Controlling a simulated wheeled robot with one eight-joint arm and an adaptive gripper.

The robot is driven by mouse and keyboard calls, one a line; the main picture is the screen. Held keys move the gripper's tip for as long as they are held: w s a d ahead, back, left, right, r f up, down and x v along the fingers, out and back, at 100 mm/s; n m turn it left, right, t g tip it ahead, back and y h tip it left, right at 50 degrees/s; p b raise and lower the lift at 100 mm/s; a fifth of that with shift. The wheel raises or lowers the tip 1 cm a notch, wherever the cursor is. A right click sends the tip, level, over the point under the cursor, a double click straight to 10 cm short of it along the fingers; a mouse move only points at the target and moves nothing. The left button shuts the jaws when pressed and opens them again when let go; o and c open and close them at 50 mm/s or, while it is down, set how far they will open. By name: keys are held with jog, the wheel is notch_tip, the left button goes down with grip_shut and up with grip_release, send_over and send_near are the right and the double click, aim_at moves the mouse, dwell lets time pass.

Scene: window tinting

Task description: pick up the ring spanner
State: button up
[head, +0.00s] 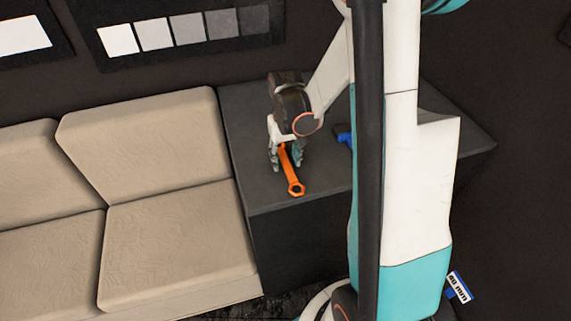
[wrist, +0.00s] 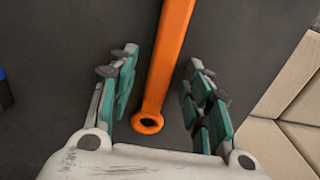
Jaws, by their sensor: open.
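The orange ring spanner (head: 292,178) lies on the dark table (head: 262,176) beside the sofa, its larger ring end towards the table's front edge. My gripper (head: 285,165) is over its other end, fingers pointing down. In the wrist view the spanner (wrist: 167,60) runs between the two open teal-padded fingers of my gripper (wrist: 158,95), with a gap on each side. Its smaller ring end shows close to my palm. The far end is cut off by the top of the wrist view.
A blue object (head: 343,135) lies on the table to the right, partly hidden behind my arm. A beige sofa (head: 160,190) stands against the table's left side. A blue and white labelled item (head: 459,288) is low at the right. Shade samples (head: 187,29) are on the wall.

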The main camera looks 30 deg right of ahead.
grip_shut()
jog(key=shift+r, duration=0.15)
